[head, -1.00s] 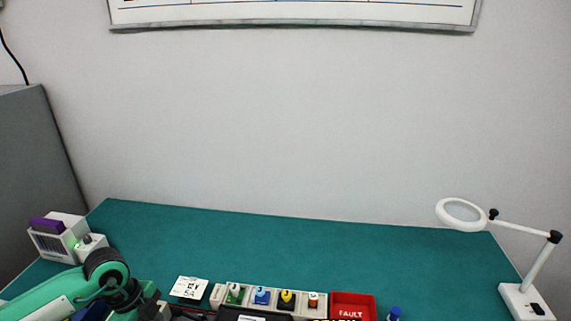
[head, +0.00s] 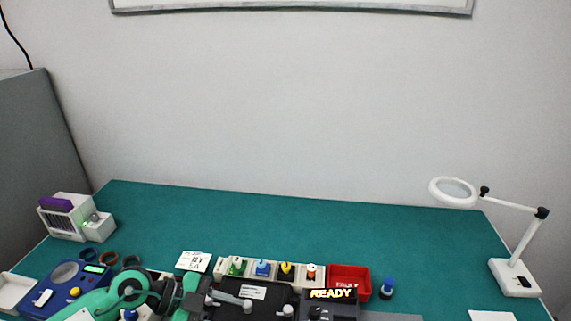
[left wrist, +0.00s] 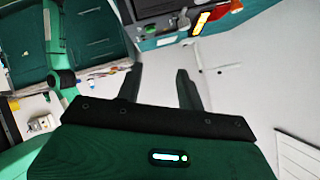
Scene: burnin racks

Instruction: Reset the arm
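My green left arm (head: 128,290) comes in from the lower left over the front of the bench in the head view. Its gripper is hard to make out there. In the left wrist view my left gripper (left wrist: 160,84) shows two dark fingers spread apart with nothing between them. It points toward a pale floor or wall surface, and the bench edge with a lit sign (left wrist: 203,20) lies beyond. My right arm and gripper are in neither view.
A green bench (head: 300,222) holds a dark unit with a READY sign (head: 331,294), a row of coloured items (head: 262,268), a red bin (head: 349,279), a blue device (head: 62,288), a white rack (head: 65,220) and a magnifier lamp (head: 520,265). The back of the bench is clear.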

